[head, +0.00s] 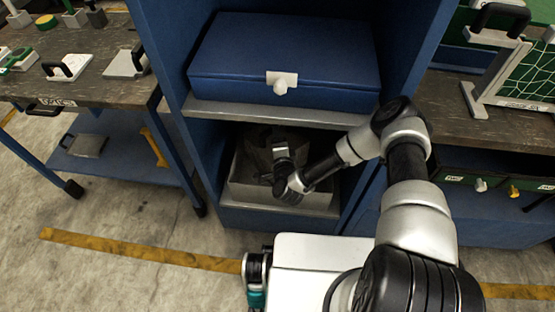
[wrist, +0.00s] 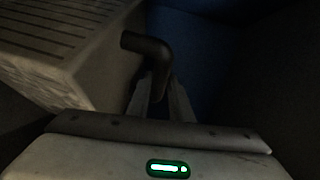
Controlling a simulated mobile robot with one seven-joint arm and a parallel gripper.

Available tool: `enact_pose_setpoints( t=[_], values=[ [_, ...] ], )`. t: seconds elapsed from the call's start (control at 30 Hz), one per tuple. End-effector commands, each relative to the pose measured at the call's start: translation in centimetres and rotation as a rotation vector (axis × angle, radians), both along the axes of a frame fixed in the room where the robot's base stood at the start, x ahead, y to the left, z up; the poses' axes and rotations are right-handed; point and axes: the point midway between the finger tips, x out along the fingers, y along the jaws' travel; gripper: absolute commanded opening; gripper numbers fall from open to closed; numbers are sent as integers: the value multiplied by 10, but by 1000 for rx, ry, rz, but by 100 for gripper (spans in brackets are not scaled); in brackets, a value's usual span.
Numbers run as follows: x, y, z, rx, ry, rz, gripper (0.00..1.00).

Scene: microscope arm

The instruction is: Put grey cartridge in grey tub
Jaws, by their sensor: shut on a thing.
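The grey tub (head: 250,193) sits in the lower shelf opening of the blue cabinet, in shadow. My gripper (head: 281,150) reaches in from the right, over the tub. In the wrist view my gripper (wrist: 160,95) is shut on a black bent handle (wrist: 148,45). The handle meets a grey body with a slatted face at the left, which looks like the grey cartridge (wrist: 75,50). The cartridge appears tilted. In the head view my gripper and the shadow mostly hide it, and I cannot tell whether it touches the tub.
A blue case (head: 240,65) with a pale latch stands on the shelf just above. The cabinet's side walls enclose the opening closely. A workbench (head: 105,90) with several handled parts is at the left. Another bench with drawers (head: 460,165) is at the right.

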Motion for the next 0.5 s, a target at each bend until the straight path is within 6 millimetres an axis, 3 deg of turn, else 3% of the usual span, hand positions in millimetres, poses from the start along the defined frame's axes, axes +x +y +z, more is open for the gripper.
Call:
enact_pose_setpoints(
  t=[0.03, 0.2, 0.5],
  values=[
    [1, 1, -19, 2, -6, -1, 0],
    [1, 1, -50, 3, -8, 0, 0],
    [2, 0, -67, 3, -8, -1, 0]
  ],
)
